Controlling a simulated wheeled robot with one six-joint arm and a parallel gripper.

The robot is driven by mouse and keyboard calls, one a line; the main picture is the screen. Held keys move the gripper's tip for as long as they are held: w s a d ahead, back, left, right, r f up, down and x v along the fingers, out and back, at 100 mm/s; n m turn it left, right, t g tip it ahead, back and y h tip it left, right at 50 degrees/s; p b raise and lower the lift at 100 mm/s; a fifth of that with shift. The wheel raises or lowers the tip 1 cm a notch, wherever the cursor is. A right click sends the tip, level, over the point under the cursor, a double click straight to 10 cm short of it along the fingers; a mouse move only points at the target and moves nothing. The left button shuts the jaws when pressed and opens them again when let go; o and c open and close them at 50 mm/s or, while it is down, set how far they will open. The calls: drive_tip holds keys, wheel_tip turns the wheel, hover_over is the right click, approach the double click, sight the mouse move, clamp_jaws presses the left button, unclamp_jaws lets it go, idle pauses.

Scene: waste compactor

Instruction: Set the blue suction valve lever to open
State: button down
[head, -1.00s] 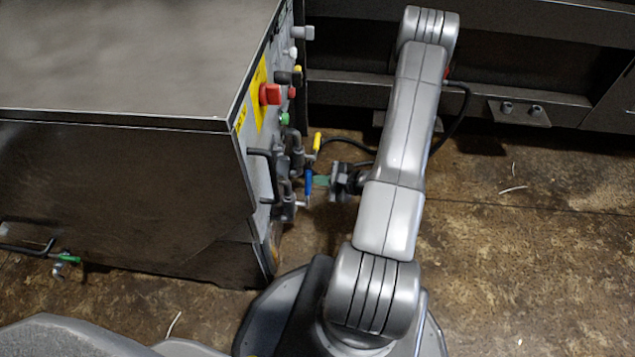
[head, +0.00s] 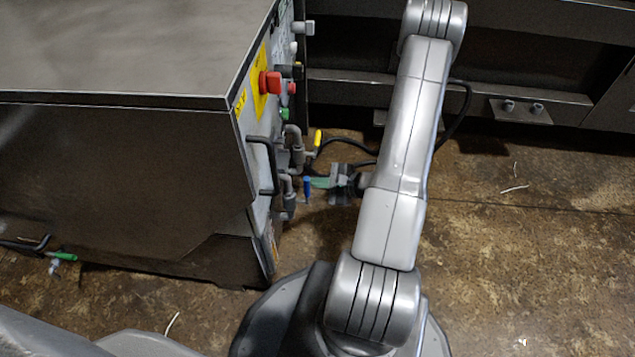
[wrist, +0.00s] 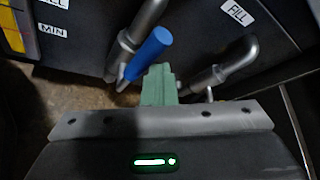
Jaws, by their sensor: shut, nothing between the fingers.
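The blue suction valve lever (head: 307,186) shows on the pipework at the side of the cabinet in the head view. In the wrist view the blue lever (wrist: 149,53) slants from upper right to lower left, in front of a grey pipe. My gripper (head: 318,183) has green fingers, shut and empty, reaching left toward the panel. In the wrist view its fingertips (wrist: 158,75) are right beside the lever's lower right side. I cannot tell whether they touch it.
A yellow lever (head: 317,140) sits just behind the blue one. A red knob (head: 270,83) and a black bar handle (head: 268,165) stick out from the cabinet panel. Grey pipes (wrist: 225,69) flank the fingers. The floor on the right is mostly clear.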

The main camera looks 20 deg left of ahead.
drive_tip(key=shift+d, duration=0.1)
drive_tip(key=p+v, duration=0.4)
drive_tip(key=v, duration=0.9)
drive_tip(key=shift+d+r, duration=0.2)
drive_tip(key=shift+d, duration=0.1)
drive_tip(key=b+x, duration=0.4)
drive_tip(key=x, duration=1)
drive_tip(key=shift+d, duration=0.1)
